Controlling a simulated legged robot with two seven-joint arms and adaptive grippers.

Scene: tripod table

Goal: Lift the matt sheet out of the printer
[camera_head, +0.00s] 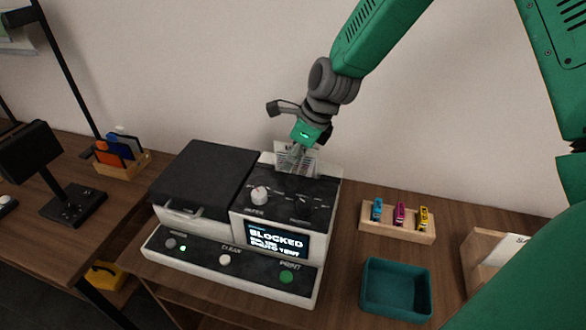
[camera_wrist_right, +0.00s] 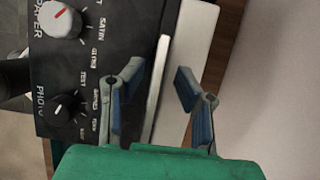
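The printer (camera_head: 332,215) stands on the wooden table, with a dark lid at its left and a control panel at its right. Its screen (camera_head: 274,241) reads "BLOCKED" above smaller text I cannot read fully. My right gripper (camera_head: 291,157) points down at the printer's rear edge. In the right wrist view my right gripper (camera_wrist_right: 160,80) is open, its fingers apart on either side of a thin pale upright strip (camera_wrist_right: 157,90) in the dark slot. This may be the sheet's edge; I cannot tell its finish. My left gripper is out of view.
A wooden holder (camera_head: 372,232) with three coloured items and a teal tray (camera_head: 366,296) stand right of the printer. A wooden stand with a white card (camera_head: 503,251) is further right. A black lamp (camera_head: 72,203) and a card box (camera_head: 131,171) are left.

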